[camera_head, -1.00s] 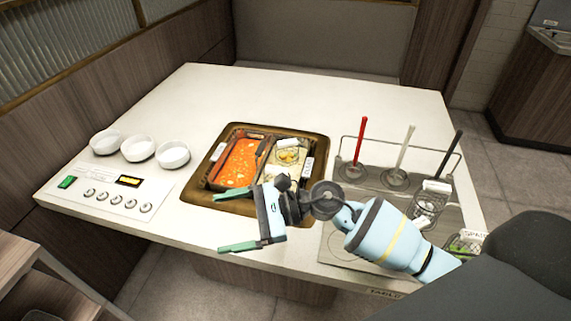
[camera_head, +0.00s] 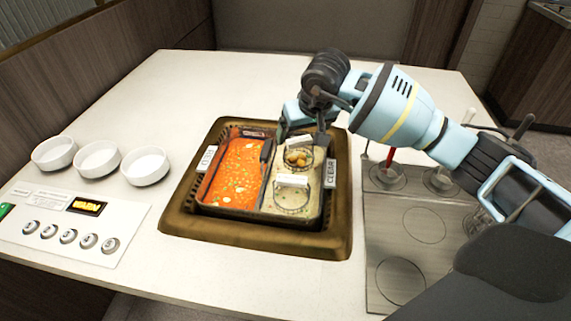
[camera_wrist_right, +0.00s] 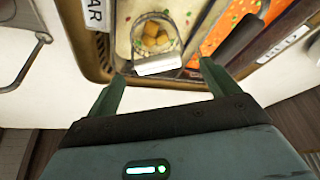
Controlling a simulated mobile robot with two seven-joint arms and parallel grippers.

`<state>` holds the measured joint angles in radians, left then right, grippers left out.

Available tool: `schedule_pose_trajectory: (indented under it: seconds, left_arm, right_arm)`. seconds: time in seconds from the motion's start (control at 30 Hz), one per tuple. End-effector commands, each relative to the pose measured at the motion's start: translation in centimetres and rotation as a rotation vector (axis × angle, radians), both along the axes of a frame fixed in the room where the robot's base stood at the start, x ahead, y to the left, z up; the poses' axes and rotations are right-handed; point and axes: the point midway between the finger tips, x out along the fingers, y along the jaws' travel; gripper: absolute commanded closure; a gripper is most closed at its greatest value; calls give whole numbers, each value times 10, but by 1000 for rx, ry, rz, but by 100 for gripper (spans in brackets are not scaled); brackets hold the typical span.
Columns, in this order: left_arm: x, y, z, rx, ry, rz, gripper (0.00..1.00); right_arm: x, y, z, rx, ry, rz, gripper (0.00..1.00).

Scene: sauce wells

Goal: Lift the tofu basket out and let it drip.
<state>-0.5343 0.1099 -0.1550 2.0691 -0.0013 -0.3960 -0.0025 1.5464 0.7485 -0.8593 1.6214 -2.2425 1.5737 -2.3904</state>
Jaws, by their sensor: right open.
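The hot pot (camera_head: 175,222) has red broth on the left and pale clear broth on the right. In the clear side, one wire basket (camera_head: 297,158) holds tan, chunky pieces; I cannot read its label. It shows in the wrist view (camera_wrist_right: 172,22) with a blank white tag (camera_wrist_right: 157,65) on the near rim. A second basket (camera_head: 292,203) with a white tag (camera_head: 291,181) sits nearer me; its contents are unclear. My right gripper (camera_head: 303,134) is open above the far end of the clear side. In the wrist view its fingers (camera_wrist_right: 160,86) straddle the tag line, apparently empty.
Several white bowls (camera_head: 98,159) stand at the left behind a control panel (camera_head: 75,225). A metal tray (camera_head: 410,250) with ladles behind it, one red-handled (camera_head: 390,158), lies right of the pot. The counter beyond the pot is clear.

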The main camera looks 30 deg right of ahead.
Motion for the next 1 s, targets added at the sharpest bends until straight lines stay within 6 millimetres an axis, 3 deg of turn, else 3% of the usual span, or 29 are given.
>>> schedule_pose_trajectory:
  seconds: [0.03, 0.47, 0.6, 0.77, 1.0]
  left_arm:
    - [0, 0, -5, 0, 3, -1, 100]
    - [-14, 1, -9, 4, 32, -7, 100]
    - [-13, 1, -10, 4, 31, -7, 100]
    - [-10, 1, -10, 3, 24, -8, 100]
    - [-9, 1, -10, 3, 21, -7, 100]
  right_arm:
    - [0, -2, -7, -8, 4, 1, 13]
    - [5, -4, -18, -16, 4, 1, 13]
    - [9, -5, -31, -16, 5, 1, 13]
    - [11, -5, -33, -16, 2, 2, 13]
    - [18, -6, -62, -14, 7, 1, 13]
